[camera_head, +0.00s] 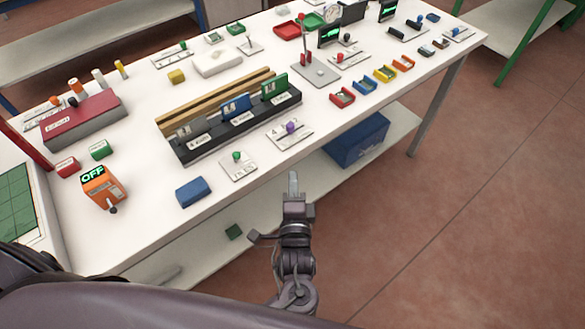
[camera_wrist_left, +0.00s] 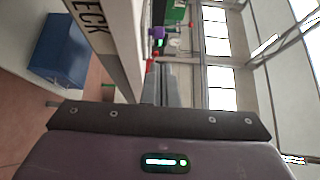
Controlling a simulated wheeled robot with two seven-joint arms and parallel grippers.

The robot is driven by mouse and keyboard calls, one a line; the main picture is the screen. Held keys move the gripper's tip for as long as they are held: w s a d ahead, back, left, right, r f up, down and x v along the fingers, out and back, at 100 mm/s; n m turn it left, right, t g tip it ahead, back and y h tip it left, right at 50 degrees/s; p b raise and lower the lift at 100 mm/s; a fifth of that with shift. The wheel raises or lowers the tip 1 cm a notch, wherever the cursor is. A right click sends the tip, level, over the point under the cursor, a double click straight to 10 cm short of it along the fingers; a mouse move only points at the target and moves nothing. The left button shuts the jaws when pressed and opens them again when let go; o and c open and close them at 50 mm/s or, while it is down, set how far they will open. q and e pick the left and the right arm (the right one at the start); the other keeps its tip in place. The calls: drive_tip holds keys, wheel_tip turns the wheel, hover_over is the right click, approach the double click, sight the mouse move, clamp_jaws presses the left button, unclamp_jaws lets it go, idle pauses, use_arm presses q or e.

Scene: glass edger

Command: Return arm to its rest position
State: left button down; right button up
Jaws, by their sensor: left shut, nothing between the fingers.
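My left gripper (camera_head: 293,184) is in the head view just off the front edge of the white table (camera_head: 150,222), pointing at it. Its fingers are together and hold nothing. In the left wrist view the closed fingers (camera_wrist_left: 162,88) point toward the table edge, with a purple-knobbed piece beyond. My left forearm comes up from the bottom of the head view. My right gripper is not in view.
A black rack (camera_head: 240,129) with several coloured plates stands mid-table. An orange box reading OFF (camera_head: 103,188) and a blue block (camera_head: 193,191) sit near the front edge. A blue bin (camera_head: 357,140) is on the lower shelf. The floor at the right is clear.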

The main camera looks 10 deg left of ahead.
use_arm(q)
drive_tip(key=s+a+f+n+g+h, duration=0.1)
drive_tip(key=s+a+f+g, duration=0.15)
drive_tip(key=f, duration=0.75)
drive_tip(key=s+a+f+n+g+h, duration=0.1)
drive_tip(key=s+a+f+n+g, duration=0.15)
drive_tip(key=f, duration=0.75)
drive_tip(key=s+a+f+n+g+h, duration=0.15)
drive_tip(key=s+f, duration=0.25)
drive_tip(key=f, duration=0.6)
drive_tip(key=s+a+f+n+g, duration=0.2)
drive_tip(key=s+f, duration=0.3)
drive_tip(key=s, duration=0.3)
drive_tip(key=s+a+f+n+g+h, duration=0.1)
drive_tip(key=s+a+f+n+g, duration=0.1)
drive_tip(key=s, duration=0.7)
drive_tip(key=s+a+f+n+g, duration=0.2)
drive_tip(key=s+f+g, duration=0.4)
drive_tip(key=s+f, duration=0.3)
drive_tip(key=shift+a+n, duration=0.2)
drive_tip(key=shift+n, duration=0.5)
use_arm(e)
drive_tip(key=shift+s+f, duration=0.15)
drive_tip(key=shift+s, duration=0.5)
use_arm(q)
drive_tip(key=shift+h, duration=0.25)
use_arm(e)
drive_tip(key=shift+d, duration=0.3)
